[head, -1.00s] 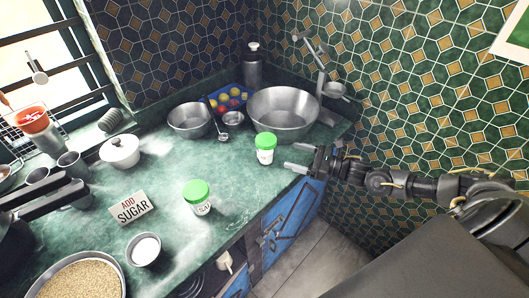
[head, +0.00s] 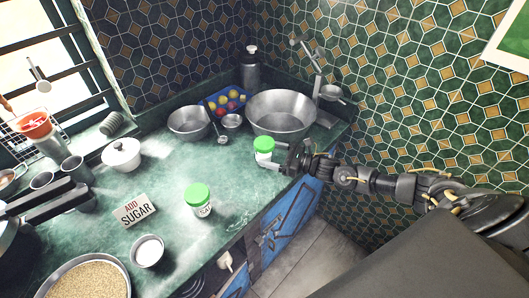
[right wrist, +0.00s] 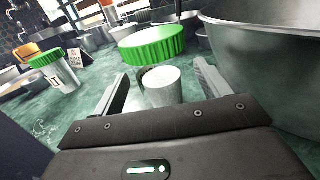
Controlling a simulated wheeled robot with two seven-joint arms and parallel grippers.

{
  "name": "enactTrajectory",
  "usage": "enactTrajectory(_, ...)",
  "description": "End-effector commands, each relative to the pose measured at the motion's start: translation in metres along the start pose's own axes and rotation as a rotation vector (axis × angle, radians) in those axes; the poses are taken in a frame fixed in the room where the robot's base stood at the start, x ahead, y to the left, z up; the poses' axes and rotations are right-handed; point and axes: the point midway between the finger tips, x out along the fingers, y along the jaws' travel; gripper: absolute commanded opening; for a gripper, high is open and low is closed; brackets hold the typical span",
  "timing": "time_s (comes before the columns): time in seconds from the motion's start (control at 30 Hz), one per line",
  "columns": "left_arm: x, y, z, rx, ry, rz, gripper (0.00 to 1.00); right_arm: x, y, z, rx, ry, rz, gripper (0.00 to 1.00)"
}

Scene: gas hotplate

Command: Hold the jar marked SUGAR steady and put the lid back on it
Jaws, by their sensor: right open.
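A small white jar (head: 264,157) with a green lid (head: 264,144) stands near the counter's right edge in the head view; its marking is not readable. My right gripper (head: 270,160) is open, with its fingers on either side of this jar. In the right wrist view the white body (right wrist: 162,88) lies between the open fingers, and the wide green lid (right wrist: 152,46) shows above it. A second green-lidded jar (head: 201,209) stands nearer; its label seems to begin with SA. It also shows at left in the right wrist view (right wrist: 62,75). My left gripper is not identifiable.
A large metal basin (head: 281,126) stands close behind the right jar. An ADD SUGAR sign (head: 135,210), a bowl of white grains (head: 148,249) and a pan of tan grains (head: 90,285) are at left. The counter between the two jars is clear.

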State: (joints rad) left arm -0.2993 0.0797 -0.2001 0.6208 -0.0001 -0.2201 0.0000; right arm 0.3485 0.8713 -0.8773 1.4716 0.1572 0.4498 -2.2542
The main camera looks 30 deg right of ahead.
Motion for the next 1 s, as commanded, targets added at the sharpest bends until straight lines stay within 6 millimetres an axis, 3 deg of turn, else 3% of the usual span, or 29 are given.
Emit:
enactTrajectory(0.03, -0.008, 0.000, 0.000, 0.000, -0.001, 0.000, 0.85, 0.009, 0.000, 0.005, 0.001, -0.003, -0.001, 0.76)
enactTrajectory(0.2, -0.011, 0.000, 0.000, 0.000, -0.001, 0.000, 0.85, 0.023, 0.000, 0.002, -0.001, -0.001, -0.001, 0.76)
enactTrajectory(0.57, -0.010, 0.000, 0.000, 0.000, -0.002, 0.000, 0.85, 0.025, 0.000, 0.000, -0.001, 0.000, 0.000, 0.76)
enactTrajectory(1.0, -0.010, 0.000, 0.000, 0.000, -0.002, 0.000, 0.85, 0.025, 0.000, 0.001, -0.001, -0.001, -0.001, 0.22)
